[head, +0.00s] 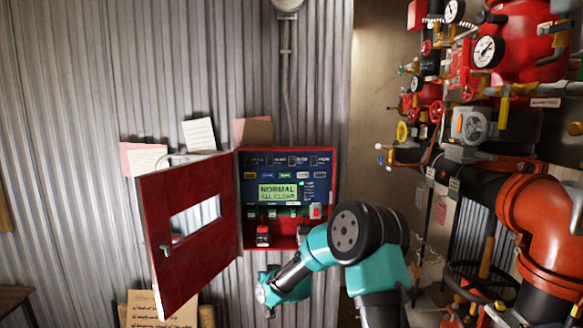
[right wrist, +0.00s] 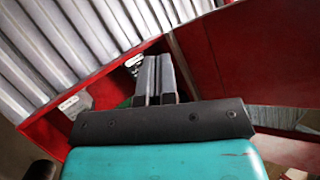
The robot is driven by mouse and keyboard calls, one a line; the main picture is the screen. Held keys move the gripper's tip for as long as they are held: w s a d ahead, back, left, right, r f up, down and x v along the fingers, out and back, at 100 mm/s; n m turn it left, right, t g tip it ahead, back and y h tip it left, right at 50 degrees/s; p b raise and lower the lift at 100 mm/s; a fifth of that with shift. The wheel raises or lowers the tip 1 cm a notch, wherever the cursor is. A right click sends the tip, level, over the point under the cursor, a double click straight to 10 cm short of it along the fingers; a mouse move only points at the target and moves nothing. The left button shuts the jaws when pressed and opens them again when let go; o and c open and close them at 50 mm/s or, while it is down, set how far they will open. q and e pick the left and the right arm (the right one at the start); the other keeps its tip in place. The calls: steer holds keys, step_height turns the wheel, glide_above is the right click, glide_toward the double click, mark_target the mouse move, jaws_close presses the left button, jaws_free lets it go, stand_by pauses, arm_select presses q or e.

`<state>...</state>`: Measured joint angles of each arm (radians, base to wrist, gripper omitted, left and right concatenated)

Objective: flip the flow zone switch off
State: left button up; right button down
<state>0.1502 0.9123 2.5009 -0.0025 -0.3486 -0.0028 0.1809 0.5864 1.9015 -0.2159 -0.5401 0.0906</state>
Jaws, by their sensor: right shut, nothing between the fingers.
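The red control box (head: 333,196) hangs open on the corrugated wall. Its blue panel holds a green display reading "NORMAL ALL CLEAR" (head: 278,193) and a row of small switches (head: 284,211) beneath. Their labels are too small to read, so I cannot tell which is the flow zone switch. My right gripper (head: 268,312) is low in front of the box, below the panel; its fingers are barely visible there. In the right wrist view its two fingers (right wrist: 157,78) are together and empty, pointing at the red box edge (right wrist: 45,125). My left gripper is not in view.
The red door (head: 190,245) with a window stands open to the left of the box. Red and black pipes, gauges (head: 488,51) and valves crowd the right side. Paper notes (head: 199,134) are on the wall, and a cardboard sign (head: 160,308) stands below the door.

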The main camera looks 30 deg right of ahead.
mark_target(293, 163)
steer(key=d+r+t+h, duration=0.1)
steer(key=d+r, duration=0.3)
steer(key=r, duration=0.9)
steer(key=w+d+r+t+h, duration=0.1)
steer(key=d+r+t, duration=0.3)
steer(key=r, duration=0.8)
steer(key=d+r+t+h, duration=0.1)
steer(key=d+r+t, duration=0.2)
steer(key=r, duration=1)
steer(key=d, duration=0.2)
steer(key=shift+w+d+r, duration=0.15)
steer(key=shift+d+r, duration=0.15)
steer(key=shift+w, duration=0.1)
steer(key=shift+w+d+f, duration=0.45)
steer(key=shift+w+d, duration=0.3)
steer(key=shift+w, duration=0.4)
steer(key=shift+w+d+f, duration=0.5)
steer(key=shift+w+d, duration=0.2)
steer(key=shift+w, duration=0.5)
steer(key=shift+w+d+f, duration=0.45)
steer(key=shift+w+d, duration=0.3)
steer(key=shift+w, duration=0.4)
steer(key=shift+w, duration=0.1)
steer(key=shift+w+d+f, duration=0.1)
steer(key=shift+w+d, duration=0.1)
steer(key=shift+w+d+f, duration=0.1)
steer(key=shift+w+d, duration=0.05)
steer(key=shift+w, duration=0.1)
steer(key=shift+s, duration=0.1)
